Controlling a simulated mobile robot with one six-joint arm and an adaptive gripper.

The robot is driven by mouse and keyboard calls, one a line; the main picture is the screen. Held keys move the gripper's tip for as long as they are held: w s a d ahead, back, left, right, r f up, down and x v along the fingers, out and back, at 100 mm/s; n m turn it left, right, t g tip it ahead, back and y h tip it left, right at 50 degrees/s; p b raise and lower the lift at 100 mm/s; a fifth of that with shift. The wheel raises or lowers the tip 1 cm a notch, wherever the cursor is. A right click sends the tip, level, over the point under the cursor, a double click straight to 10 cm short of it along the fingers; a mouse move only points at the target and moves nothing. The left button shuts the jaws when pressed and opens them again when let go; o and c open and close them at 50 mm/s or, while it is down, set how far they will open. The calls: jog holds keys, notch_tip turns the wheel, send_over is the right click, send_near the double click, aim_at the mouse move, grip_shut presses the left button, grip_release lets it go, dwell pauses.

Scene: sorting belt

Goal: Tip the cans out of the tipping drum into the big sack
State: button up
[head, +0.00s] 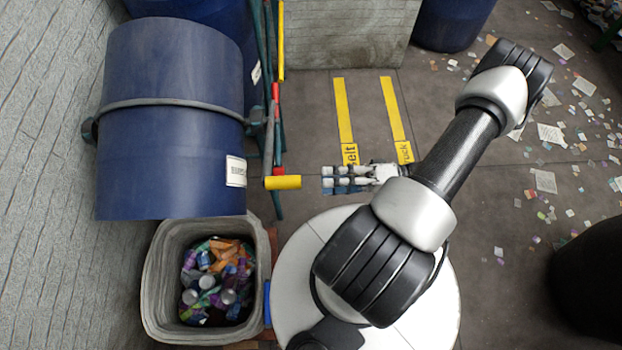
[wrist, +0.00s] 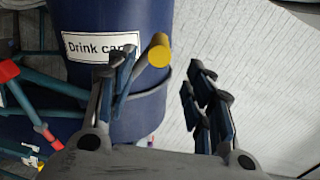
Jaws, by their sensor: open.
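The blue tipping drum (head: 170,150) hangs in its frame at the left of the head view, its lower edge over the back of the big sack. Its inside is hidden. The big grey sack (head: 157,290) stands open below it, with many colourful cans (head: 215,280) inside. The drum's yellow handle (head: 283,182) sticks out to the right of the frame. My gripper (head: 328,180) is open and empty, just right of the handle and apart from it. In the wrist view, the handle's round end (wrist: 159,56) shows beyond and between the open fingers (wrist: 160,78), with the drum's "Drink cans" label (wrist: 95,46) behind.
A green frame with red and yellow parts (head: 277,90) stands beside the drum. Yellow floor strips (head: 343,110) lie behind my gripper. Paper litter (head: 550,135) covers the floor at right. A dark bin (head: 590,270) stands at the right edge. Blue drums (head: 450,22) stand at the back.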

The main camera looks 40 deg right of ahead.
jog(key=shift+v, duration=1.55)
dwell(0.9)
